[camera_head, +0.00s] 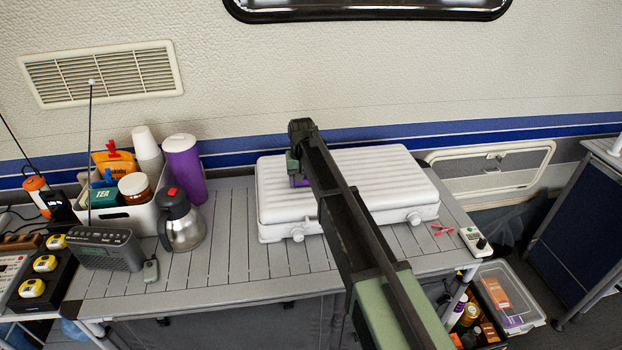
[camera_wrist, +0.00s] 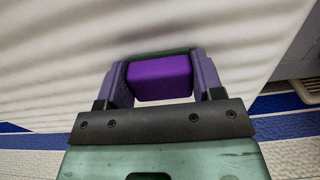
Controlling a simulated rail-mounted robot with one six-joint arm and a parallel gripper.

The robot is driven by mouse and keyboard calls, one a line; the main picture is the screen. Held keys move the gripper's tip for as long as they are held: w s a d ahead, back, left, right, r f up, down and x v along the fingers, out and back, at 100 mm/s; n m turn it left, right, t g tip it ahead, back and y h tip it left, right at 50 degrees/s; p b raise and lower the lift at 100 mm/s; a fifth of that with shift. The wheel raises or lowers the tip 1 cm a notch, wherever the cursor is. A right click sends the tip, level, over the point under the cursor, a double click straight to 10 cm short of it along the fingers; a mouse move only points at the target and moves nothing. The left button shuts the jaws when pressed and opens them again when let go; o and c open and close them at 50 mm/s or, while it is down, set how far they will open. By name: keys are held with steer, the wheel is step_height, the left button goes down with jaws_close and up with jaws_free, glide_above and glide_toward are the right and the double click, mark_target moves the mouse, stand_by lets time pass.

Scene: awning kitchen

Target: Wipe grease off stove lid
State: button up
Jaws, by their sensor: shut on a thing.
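The stove lid (camera_head: 390,166) is the white ribbed top of a closed case on the slatted table. Its ribbed surface fills much of the wrist view (camera_wrist: 60,60). My gripper (camera_wrist: 160,75) is shut on a purple sponge (camera_wrist: 160,78), whose block shape shows between the two fingers. In the head view, a sliver of the purple sponge (camera_head: 299,181) shows beside my arm, over the left part of the lid. My arm hides the middle of the lid. I cannot tell whether the sponge touches the lid. I see no clear grease mark on the visible surface.
A radio (camera_head: 105,249) is at the front left. Red clips (camera_head: 443,229) lie to the right. The table (camera_head: 225,262) is clear in front of the stove.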

mark_target(289, 187)
steer(key=shift+s+a, duration=0.15)
steer(key=shift+a, duration=0.95)
steer(key=shift+s+a, duration=0.1)
steer(key=shift+a, duration=1)
step_height(289, 187, up, 6)
steer(key=p, duration=0.6)
step_height(289, 187, up, 3)
steer(key=p, duration=0.3)
steer(key=shift+d, duration=0.2)
